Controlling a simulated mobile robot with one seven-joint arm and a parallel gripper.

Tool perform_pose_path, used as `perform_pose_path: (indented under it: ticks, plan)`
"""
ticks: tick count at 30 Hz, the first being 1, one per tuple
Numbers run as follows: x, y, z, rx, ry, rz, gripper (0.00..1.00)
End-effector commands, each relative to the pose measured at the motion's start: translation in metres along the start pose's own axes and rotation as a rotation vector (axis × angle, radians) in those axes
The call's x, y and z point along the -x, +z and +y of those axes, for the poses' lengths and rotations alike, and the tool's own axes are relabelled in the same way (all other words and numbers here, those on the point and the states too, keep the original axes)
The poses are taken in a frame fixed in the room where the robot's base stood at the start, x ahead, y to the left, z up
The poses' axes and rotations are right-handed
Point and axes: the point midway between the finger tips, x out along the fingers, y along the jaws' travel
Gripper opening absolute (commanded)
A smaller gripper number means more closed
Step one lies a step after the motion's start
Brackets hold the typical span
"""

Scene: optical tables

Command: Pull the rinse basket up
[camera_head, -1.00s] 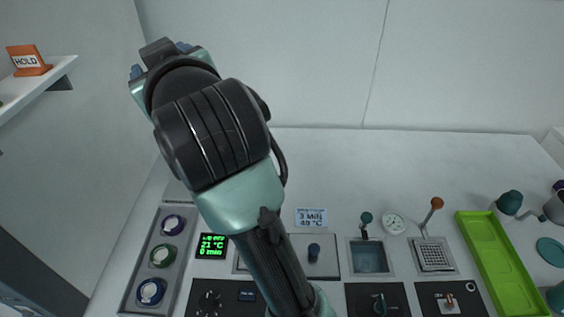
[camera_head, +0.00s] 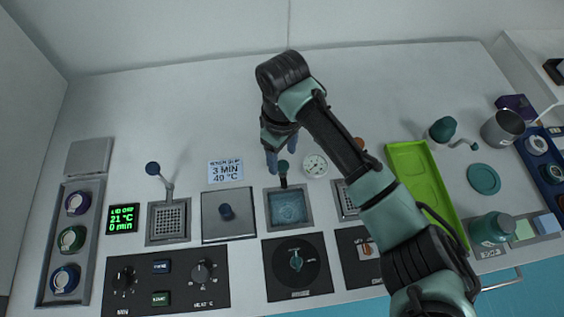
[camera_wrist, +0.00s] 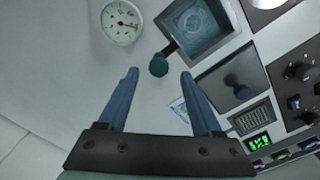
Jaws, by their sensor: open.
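A water-filled basin (camera_head: 287,210) is sunk in the counter, with a short dark handle and teal knob (camera_head: 283,166) at its back edge. I take this for the rinse basket's handle; the basket under the water is not clear. My gripper (camera_head: 272,168) points down beside the knob. In the wrist view, my blue fingers (camera_wrist: 159,75) are spread, and the teal knob (camera_wrist: 158,67) shows between their tips. Whether the tips reach down to its depth, I cannot tell. The basin (camera_wrist: 205,22) lies beyond it. Nothing is gripped.
A round gauge (camera_head: 315,165) is close right of the knob. A perforated basket with an orange knob (camera_head: 360,144) is partly behind my arm. Left are a lidded well (camera_head: 228,226) and a blue-knobbed basket (camera_head: 169,221). A green tray (camera_head: 405,160) is right. The counter behind is clear.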

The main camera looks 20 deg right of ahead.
Motion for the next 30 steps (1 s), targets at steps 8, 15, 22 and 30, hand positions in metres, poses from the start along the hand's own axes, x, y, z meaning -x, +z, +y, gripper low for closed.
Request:
perform_pose_path:
  ticks: [8,15,22,30]
  plan:
    - [-0.043,0.0,0.0,0.0,-0.001,-0.001,0.66]
    - [-0.053,-0.001,0.0,0.001,0.001,0.001,0.66]
    - [-0.053,-0.001,0.0,0.001,0.001,0.001,0.59]
    - [-0.053,-0.001,0.0,0.001,0.001,0.002,0.1]
